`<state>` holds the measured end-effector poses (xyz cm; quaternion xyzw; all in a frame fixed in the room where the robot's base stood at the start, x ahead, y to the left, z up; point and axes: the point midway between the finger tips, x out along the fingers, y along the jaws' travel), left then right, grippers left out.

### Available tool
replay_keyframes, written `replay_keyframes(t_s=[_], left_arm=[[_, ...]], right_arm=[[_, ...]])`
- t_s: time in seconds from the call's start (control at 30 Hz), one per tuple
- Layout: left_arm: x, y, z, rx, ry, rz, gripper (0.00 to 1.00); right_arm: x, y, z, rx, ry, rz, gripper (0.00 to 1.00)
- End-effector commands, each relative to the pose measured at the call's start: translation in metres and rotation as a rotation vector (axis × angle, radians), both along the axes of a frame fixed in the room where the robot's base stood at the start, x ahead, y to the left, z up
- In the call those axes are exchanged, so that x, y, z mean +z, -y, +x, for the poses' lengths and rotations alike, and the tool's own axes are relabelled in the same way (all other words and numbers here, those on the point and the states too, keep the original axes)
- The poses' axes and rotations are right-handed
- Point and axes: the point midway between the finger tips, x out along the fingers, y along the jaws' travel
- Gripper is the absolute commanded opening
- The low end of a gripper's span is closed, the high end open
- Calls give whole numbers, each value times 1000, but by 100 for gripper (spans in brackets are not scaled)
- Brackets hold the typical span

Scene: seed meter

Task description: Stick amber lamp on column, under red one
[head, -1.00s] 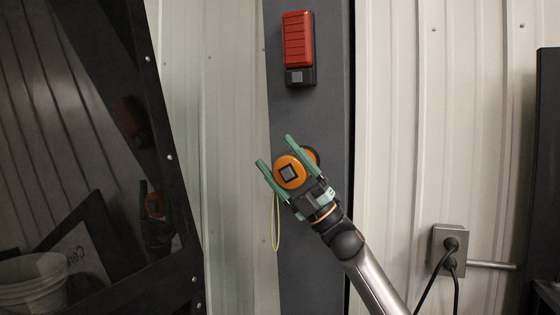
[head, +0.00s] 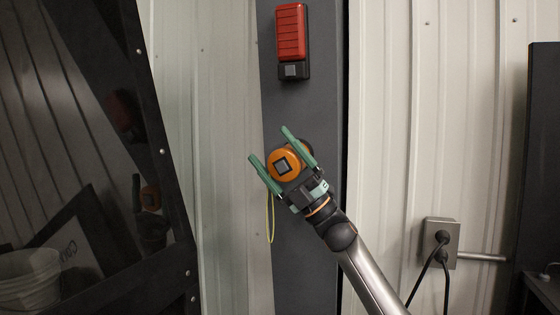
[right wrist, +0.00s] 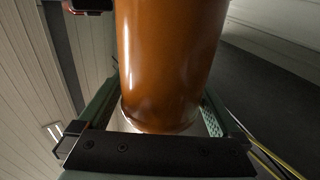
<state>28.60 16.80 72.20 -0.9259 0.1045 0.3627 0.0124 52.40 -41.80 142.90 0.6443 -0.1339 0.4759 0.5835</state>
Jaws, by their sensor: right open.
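The red lamp (head: 291,35) is fixed high on the dark grey column (head: 300,105), with a black base that has a grey square. The amber lamp (head: 271,164) is in front of the column, below the red one and a little to its left. A grey square shows on its near side. My right gripper (head: 268,142) is open, one green finger on each side of the amber lamp. In the right wrist view the orange lamp body (right wrist: 168,60) stands between the spread fingers. Whether its back touches the column is hidden. My left gripper is out of view.
A yellow cord loop (head: 270,220) hangs by the gripper. A dark glossy panel (head: 75,120) at left shows reflections of the lamps. A grey socket box (head: 440,232) with black cables is on the ribbed wall at right. The column below the gripper is bare.

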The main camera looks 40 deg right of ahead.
Motion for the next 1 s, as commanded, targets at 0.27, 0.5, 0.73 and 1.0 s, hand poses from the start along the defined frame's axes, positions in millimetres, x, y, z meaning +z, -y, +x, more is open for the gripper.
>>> replay_keyframes(t_s=[0.27,0.5,0.73,1.0], left_arm=[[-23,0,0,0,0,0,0],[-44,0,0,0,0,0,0],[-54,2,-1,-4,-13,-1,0],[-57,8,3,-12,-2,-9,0]], right_arm=[[-36,15,-19,-1,-3,-1,100],[-73,33,-45,0,-2,-1,100],[-92,45,-60,0,1,-1,100],[-99,36,-69,3,2,-2,100]])
